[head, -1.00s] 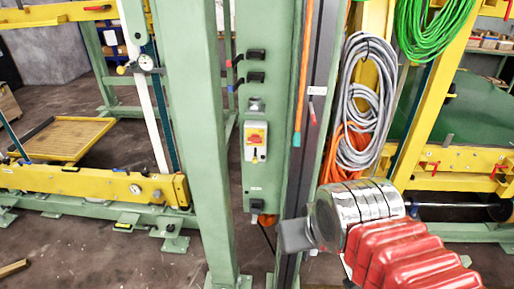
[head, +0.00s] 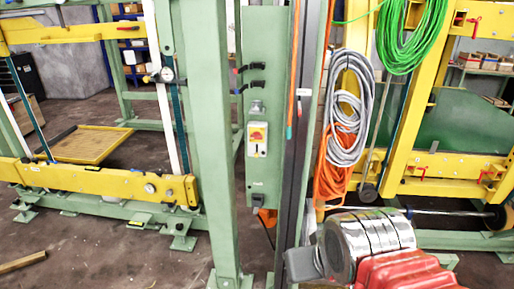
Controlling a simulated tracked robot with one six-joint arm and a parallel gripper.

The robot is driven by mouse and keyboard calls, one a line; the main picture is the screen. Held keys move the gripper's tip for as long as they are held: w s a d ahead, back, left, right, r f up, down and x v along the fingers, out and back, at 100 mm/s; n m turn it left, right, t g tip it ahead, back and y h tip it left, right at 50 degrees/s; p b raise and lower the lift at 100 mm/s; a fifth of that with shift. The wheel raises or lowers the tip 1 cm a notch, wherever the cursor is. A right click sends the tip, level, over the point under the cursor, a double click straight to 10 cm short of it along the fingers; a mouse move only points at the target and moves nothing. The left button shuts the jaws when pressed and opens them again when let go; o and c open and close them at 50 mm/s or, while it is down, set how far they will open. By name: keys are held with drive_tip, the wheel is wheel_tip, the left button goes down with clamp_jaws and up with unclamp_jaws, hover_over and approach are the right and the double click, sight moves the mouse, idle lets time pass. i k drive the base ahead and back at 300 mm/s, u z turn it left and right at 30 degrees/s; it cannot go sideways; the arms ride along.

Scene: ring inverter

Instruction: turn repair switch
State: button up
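The repair switch (head: 257,139) is a small box with a yellow and red upper part and a pale lower part. It sits on the front of a tall green panel (head: 265,180), near the middle of the head view. My gripper (head: 298,265) shows at the bottom, on the end of my arm, with silver rings and a red ribbed sleeve behind it. It is below and to the right of the switch, apart from it. Its grey end points left; I cannot make out separate fingertips or whether they are open. Nothing shows held in it.
Green posts (head: 208,150) stand just left of the panel. Grey cable coils (head: 348,110), orange cable (head: 330,180) and a green cable coil (head: 410,35) hang on the right. Yellow beams (head: 100,180) cross at the left. Open floor (head: 100,250) shows at lower left.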

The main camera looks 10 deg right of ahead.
sight(256, 136)
drive_tip(key=k, duration=0.95)
drive_tip(key=z, duration=1.1)
drive_tip(key=i, duration=1.8)
